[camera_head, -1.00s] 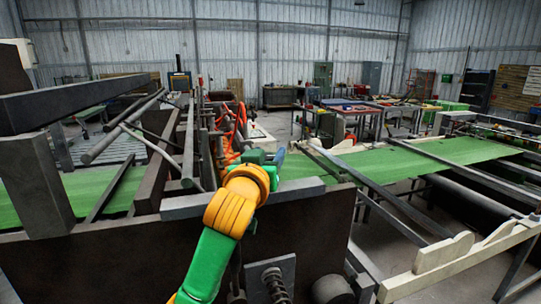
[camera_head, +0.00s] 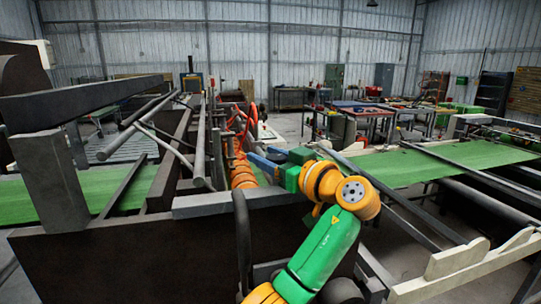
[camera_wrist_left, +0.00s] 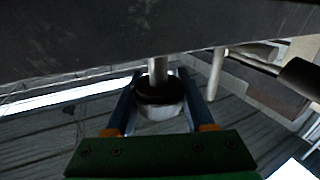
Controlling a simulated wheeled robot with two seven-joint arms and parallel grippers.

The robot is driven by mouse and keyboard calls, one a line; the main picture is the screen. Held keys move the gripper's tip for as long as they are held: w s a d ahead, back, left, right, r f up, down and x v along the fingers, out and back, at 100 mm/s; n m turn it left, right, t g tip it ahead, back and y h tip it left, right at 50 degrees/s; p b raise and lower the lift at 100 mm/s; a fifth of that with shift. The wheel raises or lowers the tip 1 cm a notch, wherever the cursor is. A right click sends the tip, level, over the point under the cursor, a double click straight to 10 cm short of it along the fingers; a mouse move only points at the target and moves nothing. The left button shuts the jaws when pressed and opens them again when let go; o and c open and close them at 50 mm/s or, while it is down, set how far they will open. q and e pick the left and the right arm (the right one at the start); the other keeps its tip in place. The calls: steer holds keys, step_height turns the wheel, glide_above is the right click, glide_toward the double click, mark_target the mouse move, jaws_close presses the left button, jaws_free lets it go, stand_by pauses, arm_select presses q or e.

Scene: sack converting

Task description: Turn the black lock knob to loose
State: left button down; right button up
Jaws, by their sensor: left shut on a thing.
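The black lock knob (camera_wrist_left: 160,90) shows in the left wrist view as a round dark knob with a pale lower rim, on a short metal shaft. My left gripper (camera_wrist_left: 160,101) has a blue finger on each side of it and is shut on it. In the head view my left gripper (camera_head: 264,162) reaches leftward over the machine's frame from my green and orange arm. The knob cannot be made out there. Its loose or tight setting cannot be read. My right gripper is not in view.
A dark machine beam (camera_wrist_left: 150,30) runs close above the knob in the wrist view. In the head view, metal bars and rollers (camera_head: 140,122) stand at left. A green web (camera_head: 450,160) runs across to the right. Tables (camera_head: 365,110) stand behind.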

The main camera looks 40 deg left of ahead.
arm_select(q)
steer(key=shift+s+n+g+y, duration=0.2)
steer(key=shift+n+g, duration=0.35)
steer(key=shift+g, duration=0.35)
steer(key=shift+s+n+g+y, duration=0.1)
steer(key=shift+n+g+y, duration=0.1)
steer(key=shift+n+g, duration=0.55)
steer(key=shift+g, duration=0.45)
steer(key=shift+c, duration=1.4)
jaws_free()
steer(key=shift+a, duration=0.2)
